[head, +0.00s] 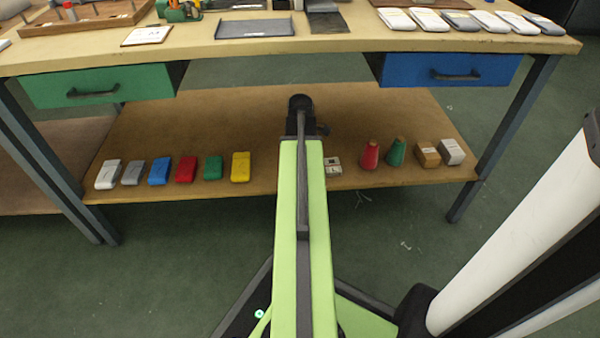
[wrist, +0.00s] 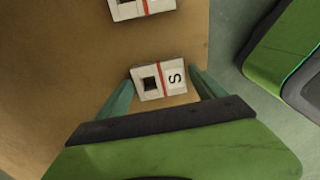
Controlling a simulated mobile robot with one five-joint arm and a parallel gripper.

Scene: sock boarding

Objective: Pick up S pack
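The S pack (wrist: 176,78) is a small white box with a dark square, a red stripe and a letter S, lying on the brown shelf in the wrist view. My gripper (wrist: 162,82) is open, with one greenish finger at the pack's left side and one at its right. I cannot tell whether the fingers touch it. In the head view, my arm reaches over the lower shelf (head: 240,110) and hides most of the gripper. A small white pack (head: 333,166) shows just right of the arm; its letter cannot be read.
A second white pack (wrist: 143,8) with a red stripe lies beyond the S pack. Several coloured blocks, including a yellow one (head: 240,167), line the shelf to the left. Red (head: 370,156) and green (head: 396,152) cones stand to the right. The tabletop (head: 340,40) overhangs the shelf.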

